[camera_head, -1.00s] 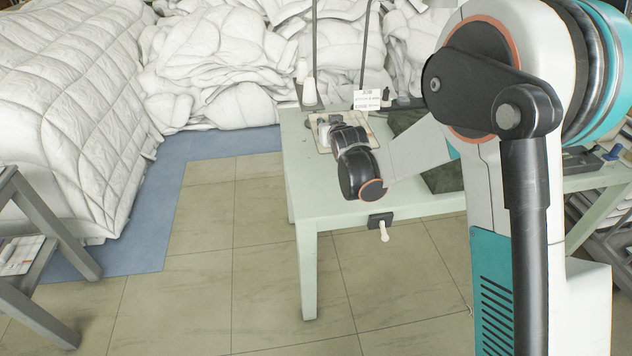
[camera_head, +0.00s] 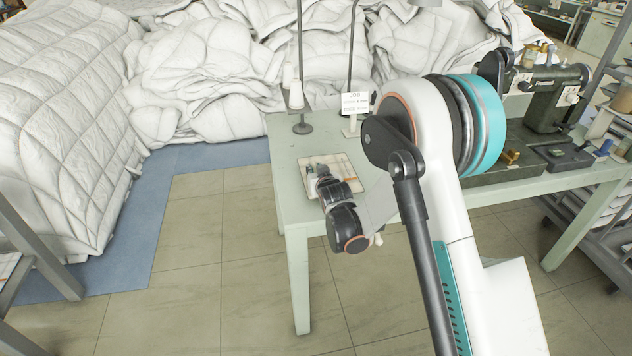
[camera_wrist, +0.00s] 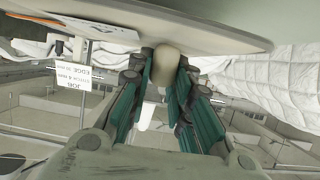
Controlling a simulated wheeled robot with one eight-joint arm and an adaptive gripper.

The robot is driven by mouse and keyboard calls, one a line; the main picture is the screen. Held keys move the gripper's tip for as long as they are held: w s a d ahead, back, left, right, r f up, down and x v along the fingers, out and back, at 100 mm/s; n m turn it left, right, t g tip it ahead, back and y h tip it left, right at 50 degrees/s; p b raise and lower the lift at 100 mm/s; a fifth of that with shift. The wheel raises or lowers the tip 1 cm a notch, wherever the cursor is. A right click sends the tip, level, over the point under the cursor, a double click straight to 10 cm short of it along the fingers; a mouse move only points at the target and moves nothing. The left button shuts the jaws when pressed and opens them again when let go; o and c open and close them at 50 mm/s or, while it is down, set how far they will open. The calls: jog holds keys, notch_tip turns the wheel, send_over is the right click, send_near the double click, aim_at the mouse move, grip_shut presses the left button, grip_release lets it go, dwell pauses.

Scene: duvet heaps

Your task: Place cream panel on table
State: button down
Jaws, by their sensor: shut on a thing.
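The cream panel (camera_head: 345,170), a pale piece with faint check lines, is at the left end of the pale green table (camera_head: 290,215) in the head view. My gripper (camera_head: 314,180) is at its left part and hides some of it. In the wrist view a broad pale slab (camera_wrist: 120,22), apparently the panel, fills the top. A rounded beige piece (camera_wrist: 167,62) sits between the fingers of my gripper (camera_wrist: 165,85), which is shut on it. I cannot tell whether the panel touches the tabletop or is just above it.
A sewing machine (camera_head: 553,95) is at the table's right. White duvet heaps (camera_head: 210,75) fill the back and left. A grey shelf frame (camera_head: 40,250) is at the left.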

jog(key=shift+f, duration=1.2)
jog(key=shift+f, duration=0.1)
jog(key=c, duration=1.4)
grip_release()
jog(key=shift+c, duration=0.2)
